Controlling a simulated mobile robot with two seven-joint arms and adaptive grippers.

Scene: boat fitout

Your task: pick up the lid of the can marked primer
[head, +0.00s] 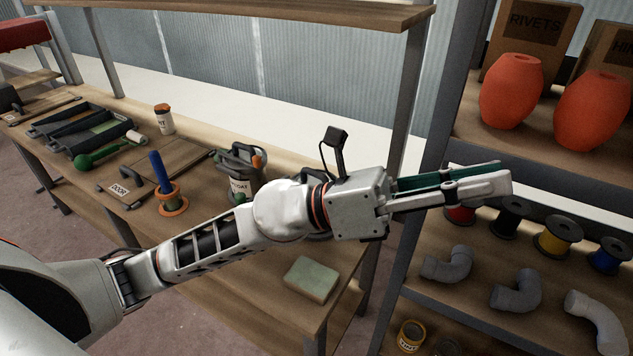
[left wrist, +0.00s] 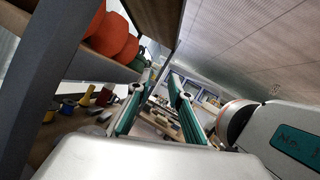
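I cannot make out a can marked primer or its lid in either view. A grey can (head: 240,172) on the workbench carries a partly hidden label ending in "COAT"; my left arm passes in front of its lower part. A small yellow can (head: 410,336) with a hard-to-read label stands low on the right rack. My left gripper (head: 503,177) reaches to the right, in front of the rack shelves and away from both cans. Its two green-padded fingers are apart with nothing between them, as the left wrist view (left wrist: 155,92) also shows. My right gripper is not in view.
The workbench (head: 255,285) holds a sponge (head: 312,279), a blue-handled tool in an orange ring (head: 172,203), a white jar (head: 164,120) and paint trays (head: 80,132). The rack holds orange floats (head: 511,92), spools (head: 557,238) and grey pipe elbows (head: 447,264).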

